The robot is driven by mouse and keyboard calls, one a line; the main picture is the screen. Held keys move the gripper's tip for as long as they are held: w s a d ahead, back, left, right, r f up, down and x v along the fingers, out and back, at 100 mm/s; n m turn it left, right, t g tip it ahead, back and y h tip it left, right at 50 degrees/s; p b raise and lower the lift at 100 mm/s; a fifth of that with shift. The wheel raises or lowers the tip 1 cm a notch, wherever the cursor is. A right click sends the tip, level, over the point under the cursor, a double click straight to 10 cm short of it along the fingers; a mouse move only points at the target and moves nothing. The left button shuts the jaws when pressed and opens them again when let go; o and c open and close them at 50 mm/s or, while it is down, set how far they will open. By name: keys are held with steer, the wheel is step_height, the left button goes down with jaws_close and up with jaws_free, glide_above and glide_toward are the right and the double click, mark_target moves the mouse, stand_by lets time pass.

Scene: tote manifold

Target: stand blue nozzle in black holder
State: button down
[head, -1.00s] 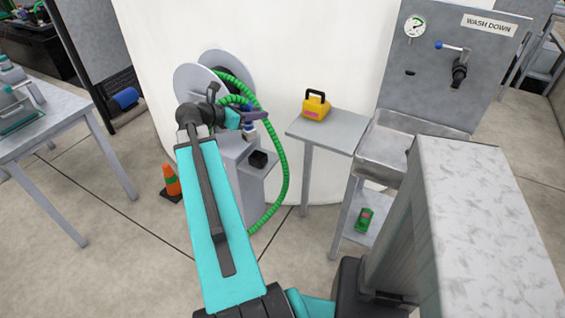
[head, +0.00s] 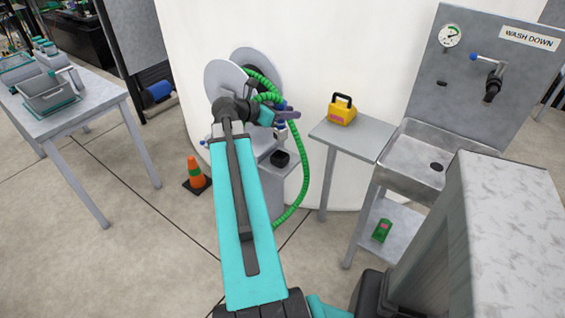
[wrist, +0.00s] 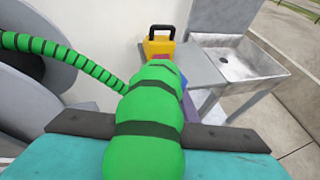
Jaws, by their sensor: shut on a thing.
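The blue nozzle (head: 280,127) is on the end of the green hose, in my gripper (head: 287,114). In the head view it hangs above the black holder (head: 281,158), apart from it. In the wrist view, the dark jaws of my gripper (wrist: 152,130) are shut around it, and the thick green hose end hides most of the nozzle. Only a sliver of blue (wrist: 189,106) shows past the hose. The black holder stands on a small grey shelf beside the reel and is out of sight in the wrist view.
The green hose (head: 304,180) loops from the grey reel (head: 226,82) down right of the shelf. A yellow box (head: 342,110) stands on a side table (head: 345,136), left of the steel sink (head: 409,175). An orange cone (head: 195,172) stands on the floor at left.

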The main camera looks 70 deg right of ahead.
steer(key=w+d+r+n+t+h+b, duration=0.1)
steer(key=w+d+r+n+t+b, duration=0.1)
steer(key=d, duration=0.4)
steer(key=w+d+r+n+t+h+b, duration=0.1)
steer(key=w+d+r+t+b, duration=0.1)
steer(key=w+d+b, duration=0.2)
steer(key=d+b, duration=0.3)
steer(key=shift+n, duration=0.4)
step_height(320, 180, down, 24)
steer(key=b, duration=0.3)
steer(key=shift+f+b, duration=0.4)
steer(key=shift+f, duration=1.65)
steer(key=shift+f, duration=0.1)
steer(key=c, duration=1.4)
jaws_free()
steer(key=shift+c, duration=0.2)
